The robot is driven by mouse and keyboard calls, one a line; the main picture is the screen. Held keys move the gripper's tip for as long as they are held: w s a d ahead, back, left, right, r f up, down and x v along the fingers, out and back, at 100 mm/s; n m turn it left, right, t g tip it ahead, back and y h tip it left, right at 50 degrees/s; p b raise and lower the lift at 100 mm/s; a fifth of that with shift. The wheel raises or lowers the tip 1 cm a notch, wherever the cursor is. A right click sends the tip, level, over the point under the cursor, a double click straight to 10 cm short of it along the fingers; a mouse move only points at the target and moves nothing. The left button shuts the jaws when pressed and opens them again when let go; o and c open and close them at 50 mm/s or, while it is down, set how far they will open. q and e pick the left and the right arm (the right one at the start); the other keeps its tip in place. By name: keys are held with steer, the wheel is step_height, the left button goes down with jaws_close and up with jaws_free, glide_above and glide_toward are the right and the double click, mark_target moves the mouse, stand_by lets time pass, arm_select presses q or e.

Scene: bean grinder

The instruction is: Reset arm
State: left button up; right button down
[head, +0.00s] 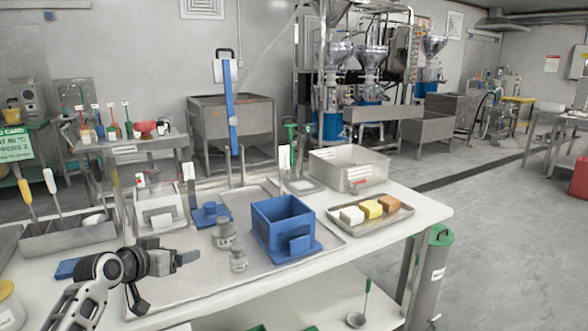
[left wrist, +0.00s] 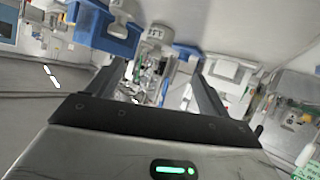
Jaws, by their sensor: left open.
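My left gripper (head: 186,257) reaches in from the lower left in the head view, above the front left of the white table (head: 350,250). In the left wrist view its two fingers (left wrist: 165,78) stand wide apart with nothing held between them. The blue box (head: 284,222) stands upright on the table to the right of the gripper, apart from it. Two small grey weights (head: 224,234) stand between the gripper and the box. My right gripper does not show in either view.
A metal tray (head: 338,213) with white, yellow and brown blocks lies on the right. A steel bin (head: 348,168) stands behind it. A utensil holder (head: 70,236) is at the left. A white scoop stand (head: 158,212) is behind the gripper. The floor (head: 500,220) at right is clear.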

arm_select(q)
steer(key=w+a+r+t+y, duration=0.2)
steer(key=a+r+t+y, duration=0.25)
steer(key=a, duration=0.25)
steer(key=shift+m+g+h, duration=0.35)
steer(key=shift+m+g, duration=0.05)
steer(key=shift+g, duration=0.45)
steer(key=s+d+f, duration=0.2)
steer(key=f, duration=0.1)
steer(key=s+d+f, duration=0.2)
steer(key=f, duration=0.1)
steer(key=s+d+f+b, duration=0.1)
steer(key=s+d+f, duration=0.1)
steer(key=f, duration=0.2)
steer(key=shift+s, duration=0.35)
steer(key=s+d+f+g+h+b, duration=0.1)
steer(key=s+d+f+g+h, duration=0.1)
steer(key=s+d+f, duration=0.65)
steer(key=s+d+f+g+b, duration=0.1)
steer(key=s+d+f, duration=0.1)
steer(key=s, duration=0.9)
steer(key=s+d+f+g+h, duration=0.1)
steer(key=s+d+f, duration=0.2)
steer(key=s, duration=0.8)
steer(key=shift+d+f+n+h+b, duration=0.3)
steer(key=shift+d+f+b, duration=0.05)
steer(key=shift+d, duration=0.15)
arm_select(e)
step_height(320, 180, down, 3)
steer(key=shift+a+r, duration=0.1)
